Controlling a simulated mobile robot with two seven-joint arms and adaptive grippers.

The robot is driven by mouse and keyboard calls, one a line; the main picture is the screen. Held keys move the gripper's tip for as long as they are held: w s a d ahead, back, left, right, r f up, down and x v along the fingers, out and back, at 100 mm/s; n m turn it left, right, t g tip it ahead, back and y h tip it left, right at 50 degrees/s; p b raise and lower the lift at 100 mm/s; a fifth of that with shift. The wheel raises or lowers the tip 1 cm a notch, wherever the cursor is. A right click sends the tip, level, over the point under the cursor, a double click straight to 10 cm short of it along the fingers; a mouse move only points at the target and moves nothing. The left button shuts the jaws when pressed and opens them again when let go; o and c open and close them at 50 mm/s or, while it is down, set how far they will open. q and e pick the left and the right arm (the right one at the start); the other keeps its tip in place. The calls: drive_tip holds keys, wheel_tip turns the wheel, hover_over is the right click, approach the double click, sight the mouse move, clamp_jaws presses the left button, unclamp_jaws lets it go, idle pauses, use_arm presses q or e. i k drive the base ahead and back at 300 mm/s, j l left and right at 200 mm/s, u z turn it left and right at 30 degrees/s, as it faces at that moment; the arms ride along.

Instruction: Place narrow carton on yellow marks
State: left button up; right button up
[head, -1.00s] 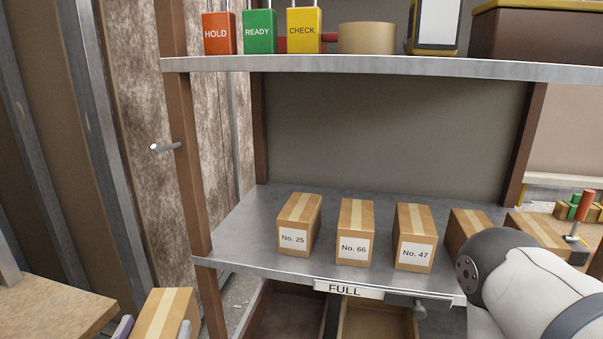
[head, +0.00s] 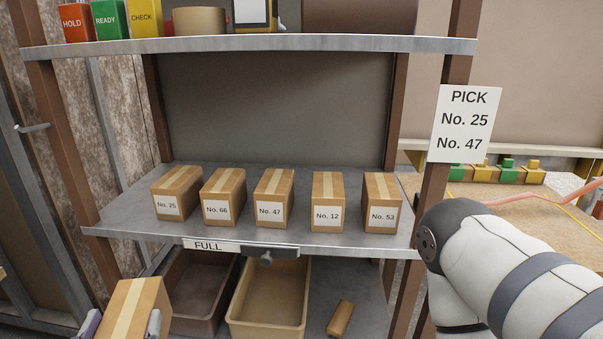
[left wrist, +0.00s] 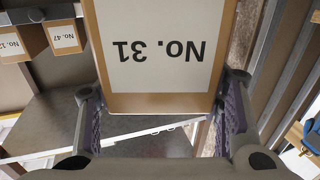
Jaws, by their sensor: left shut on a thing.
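My left gripper (head: 122,324) is low at the left in the head view. It is shut on a brown carton (head: 136,300) with a pale tape strip. In the left wrist view the carton (left wrist: 155,45) shows a label that reads No. 31, upside down, between the purple finger pads. The carton is held in front of the shelf, and its lower part is cut off in the head view. I cannot tell whether it is the narrow carton.
Below are a dark bin (head: 180,325), a tan bin (head: 265,331) and a small brown object (head: 340,318). A PICK sign (head: 465,124) hangs on the right post.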

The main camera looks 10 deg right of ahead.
sight(560, 228)
drive_tip(key=k+l, duration=0.15)
drive_tip(key=l, duration=0.4)
drive_tip(key=k+l+z, duration=0.1)
drive_tip(key=l, duration=0.45)
drive_tip(key=k+l, duration=0.2)
drive_tip(key=l, duration=0.4)
drive_tip(key=k+l+z, duration=0.1)
drive_tip(key=l, duration=0.45)
drive_tip(key=k+l, duration=0.2)
drive_tip(key=l, duration=0.4)
drive_tip(key=k+l+z, duration=0.1)
drive_tip(key=l, duration=0.45)
drive_tip(key=k+l, duration=0.1)
drive_tip(key=l, duration=0.5)
drive_tip(key=k+z, duration=0.05)
